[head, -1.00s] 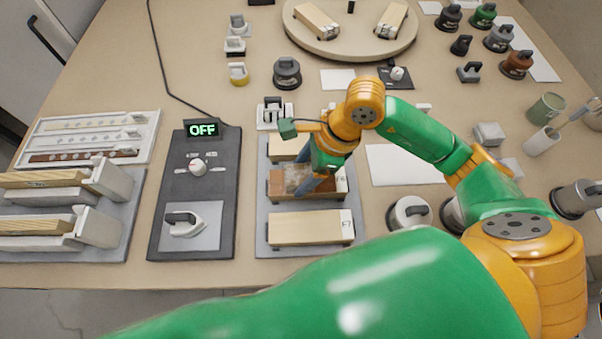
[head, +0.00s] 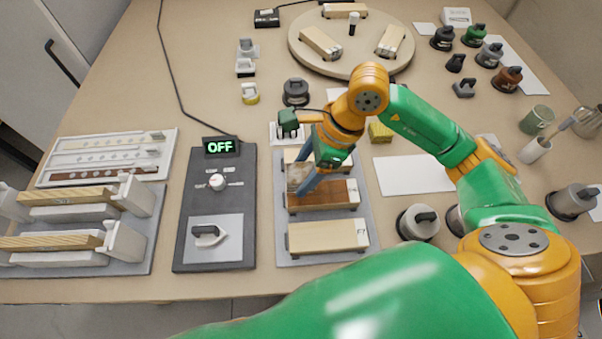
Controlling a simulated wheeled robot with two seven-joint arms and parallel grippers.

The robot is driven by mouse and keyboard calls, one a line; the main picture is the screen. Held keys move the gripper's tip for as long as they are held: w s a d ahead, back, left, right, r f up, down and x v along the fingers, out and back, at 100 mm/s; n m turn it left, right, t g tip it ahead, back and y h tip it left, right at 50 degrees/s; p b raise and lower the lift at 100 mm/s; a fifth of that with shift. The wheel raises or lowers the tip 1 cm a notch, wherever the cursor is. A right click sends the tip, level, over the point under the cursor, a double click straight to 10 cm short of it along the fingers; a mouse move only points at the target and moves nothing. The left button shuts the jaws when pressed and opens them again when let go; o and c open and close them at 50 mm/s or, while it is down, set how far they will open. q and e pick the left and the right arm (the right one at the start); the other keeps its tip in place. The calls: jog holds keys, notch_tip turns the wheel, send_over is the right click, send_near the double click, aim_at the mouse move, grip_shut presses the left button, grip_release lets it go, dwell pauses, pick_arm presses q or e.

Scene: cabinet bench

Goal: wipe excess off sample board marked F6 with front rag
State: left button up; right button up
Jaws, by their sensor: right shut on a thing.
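The stained brown sample board (head: 338,194) lies in the middle of the grey tray (head: 280,248), between two pale boards. I take it for F6, but its mark is not readable. The rag appears to touch the board's left end, and the fingers partly hide both. The front pale board (head: 325,236) has a white label at its right end. The rear pale board (head: 292,155) is partly hidden by my gripper. My left gripper is not in view.
Left of the tray stands a dark control panel (head: 243,172) with an OFF display. Racks with boards (head: 60,240) are farther left. A yellow sponge (head: 380,132), a white sheet (head: 412,174) and a lidded pot (head: 418,223) lie right. A turntable (head: 350,62) stands behind.

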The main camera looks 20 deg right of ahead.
jog(key=shift+r+p, duration=0.45)
jog(key=shift+r, duration=0.6)
